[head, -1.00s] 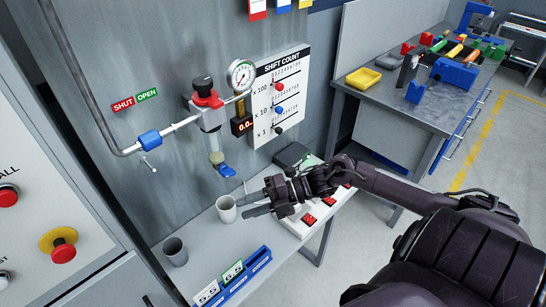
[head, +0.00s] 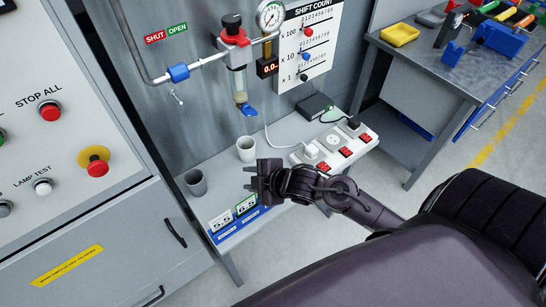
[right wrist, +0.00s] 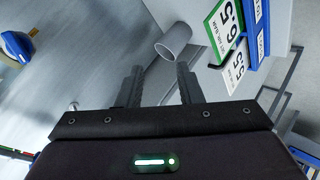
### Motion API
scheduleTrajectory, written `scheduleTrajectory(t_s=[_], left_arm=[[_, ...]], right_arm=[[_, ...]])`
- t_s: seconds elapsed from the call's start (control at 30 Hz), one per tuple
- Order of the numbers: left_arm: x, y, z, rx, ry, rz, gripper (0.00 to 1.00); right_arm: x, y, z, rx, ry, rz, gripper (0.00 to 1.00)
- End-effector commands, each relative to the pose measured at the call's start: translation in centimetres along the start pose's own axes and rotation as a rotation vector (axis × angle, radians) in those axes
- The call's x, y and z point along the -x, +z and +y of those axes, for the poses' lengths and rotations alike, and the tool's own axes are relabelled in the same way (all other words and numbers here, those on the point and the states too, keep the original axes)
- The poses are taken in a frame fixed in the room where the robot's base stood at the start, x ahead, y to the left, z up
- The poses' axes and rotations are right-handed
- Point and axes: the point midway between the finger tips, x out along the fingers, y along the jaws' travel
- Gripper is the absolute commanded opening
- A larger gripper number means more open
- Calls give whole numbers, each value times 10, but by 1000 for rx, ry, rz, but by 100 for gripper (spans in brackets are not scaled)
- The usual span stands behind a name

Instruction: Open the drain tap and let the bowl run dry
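The filter's clear bowl (head: 240,83) hangs upright under the red and black regulator (head: 234,36) on the pipe. The blue drain tap (head: 249,111) is at its foot, and a blue tap-like part (right wrist: 15,42) shows at the left edge of the right wrist view. I cannot tell how much liquid the bowl holds. My right gripper (head: 262,181) is open and empty, in front of and below the tap, apart from it. Its fingers (right wrist: 157,86) stand apart in the right wrist view. My left gripper is out of view.
A white cup (head: 246,149) and a grey cup (head: 195,182) stand on the bench below the bowl. A blue card rack (head: 226,234) is at the front edge, a power strip (head: 335,147) to the right. A blue-handled valve (head: 178,73) sits on the pipe.

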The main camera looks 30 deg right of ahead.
Motion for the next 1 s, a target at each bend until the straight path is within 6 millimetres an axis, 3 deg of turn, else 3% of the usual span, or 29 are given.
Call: scheduleTrajectory(t_s=[0.3, 0.5, 0.8, 1.0], left_arm=[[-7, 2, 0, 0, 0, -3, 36], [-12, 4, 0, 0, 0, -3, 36], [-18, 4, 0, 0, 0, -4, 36], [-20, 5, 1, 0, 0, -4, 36]], right_arm=[[8, 25, -44, -449, -55, -288, 33], [6, 43, -81, -654, -97, -422, 33], [-4, 64, -123, -810, -136, -532, 33], [-6, 69, -134, -846, -146, -558, 33]])
